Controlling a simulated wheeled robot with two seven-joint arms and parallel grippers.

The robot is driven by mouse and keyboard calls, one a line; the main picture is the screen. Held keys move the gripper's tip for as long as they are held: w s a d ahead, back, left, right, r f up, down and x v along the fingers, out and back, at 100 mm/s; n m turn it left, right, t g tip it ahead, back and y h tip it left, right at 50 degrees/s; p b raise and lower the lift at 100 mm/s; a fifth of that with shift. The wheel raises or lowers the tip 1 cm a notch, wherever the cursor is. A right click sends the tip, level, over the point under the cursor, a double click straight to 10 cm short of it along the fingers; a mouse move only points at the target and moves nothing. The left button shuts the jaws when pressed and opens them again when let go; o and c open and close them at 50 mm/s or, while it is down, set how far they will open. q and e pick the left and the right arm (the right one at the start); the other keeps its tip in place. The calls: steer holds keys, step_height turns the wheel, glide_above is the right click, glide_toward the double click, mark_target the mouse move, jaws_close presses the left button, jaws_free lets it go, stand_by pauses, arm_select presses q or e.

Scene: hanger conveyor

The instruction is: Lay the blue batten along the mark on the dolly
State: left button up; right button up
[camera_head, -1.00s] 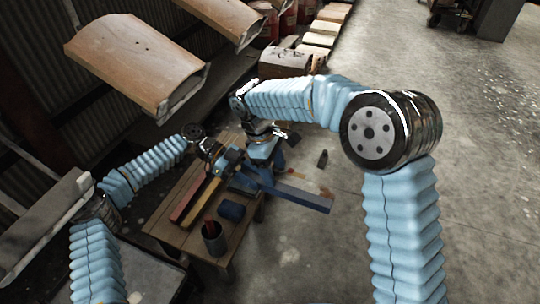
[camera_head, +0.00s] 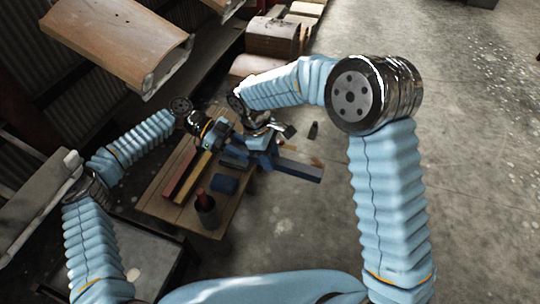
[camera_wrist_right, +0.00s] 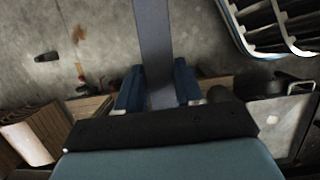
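My right gripper (camera_head: 268,146) is shut on the blue batten (camera_head: 300,170), which sticks out past the right side of a low wooden table. In the right wrist view the batten (camera_wrist_right: 154,40) runs up between the two blue fingers (camera_wrist_right: 158,90). My left gripper (camera_head: 222,133) is close by, over the table's far side; its fingers are too small and covered to read. A red batten (camera_head: 180,171) and a yellow batten (camera_head: 194,178) lie side by side on the wooden table (camera_head: 211,219). I cannot make out a dolly or its mark for certain.
A blue cylinder (camera_head: 224,185) and a dark cup (camera_head: 207,212) with a red item stand on the wooden table. A small dark object (camera_head: 313,130) is on the floor. A tan panel (camera_head: 120,40) hangs at upper left. The concrete floor at right is open.

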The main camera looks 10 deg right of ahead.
steer(key=shift+c, duration=1.2)
arm_select(q)
steer(key=o, duration=1.2)
arm_select(e)
steer(key=shift+c, duration=0.7)
